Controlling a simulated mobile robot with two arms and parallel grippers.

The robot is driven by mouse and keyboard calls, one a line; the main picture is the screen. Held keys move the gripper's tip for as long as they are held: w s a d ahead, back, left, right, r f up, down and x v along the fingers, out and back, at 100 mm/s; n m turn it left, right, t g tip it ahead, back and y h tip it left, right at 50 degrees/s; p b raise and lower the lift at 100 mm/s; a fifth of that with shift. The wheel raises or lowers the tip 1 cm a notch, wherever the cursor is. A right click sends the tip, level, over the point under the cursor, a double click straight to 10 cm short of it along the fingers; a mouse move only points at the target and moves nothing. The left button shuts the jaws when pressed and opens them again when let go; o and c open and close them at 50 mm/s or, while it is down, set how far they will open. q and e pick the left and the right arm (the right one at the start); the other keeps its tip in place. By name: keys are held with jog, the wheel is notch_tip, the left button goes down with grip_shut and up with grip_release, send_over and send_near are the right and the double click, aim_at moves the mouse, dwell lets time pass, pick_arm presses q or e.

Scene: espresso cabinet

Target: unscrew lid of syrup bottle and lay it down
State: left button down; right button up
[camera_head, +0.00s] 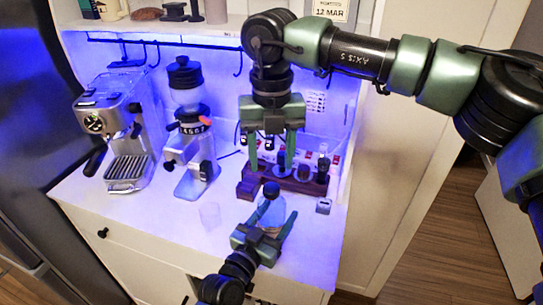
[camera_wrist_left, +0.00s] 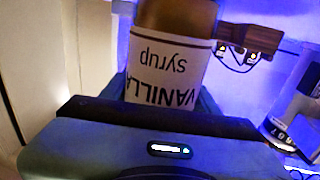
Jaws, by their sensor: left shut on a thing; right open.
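The syrup bottle (camera_head: 268,213) stands upright on the white counter, with its dark lid (camera_head: 271,189) on top. My left gripper (camera_head: 268,226) reaches in from the front and is shut around the bottle's body. In the left wrist view the bottle (camera_wrist_left: 172,62), brown with a white "VANILLA syrup" label, appears upside down between the fingers. My right gripper (camera_head: 271,165) hangs from above with its fingers pointing down, open and empty. Its fingertips are a little above the lid, apart from it. The bottle's lid is out of the left wrist view.
An espresso machine (camera_head: 122,132) and a grinder (camera_head: 190,155) stand to the left. A wooden stand with tools (camera_head: 300,184) is close behind the bottle. The front left counter is clear.

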aim_at(272, 187)
jog(key=shift+m, duration=0.3)
jog(key=shift+f, duration=4)
jog(key=shift+c, duration=0.3)
grip_shut()
jog(key=n, duration=1.1)
jog(key=shift+r, duration=0.1)
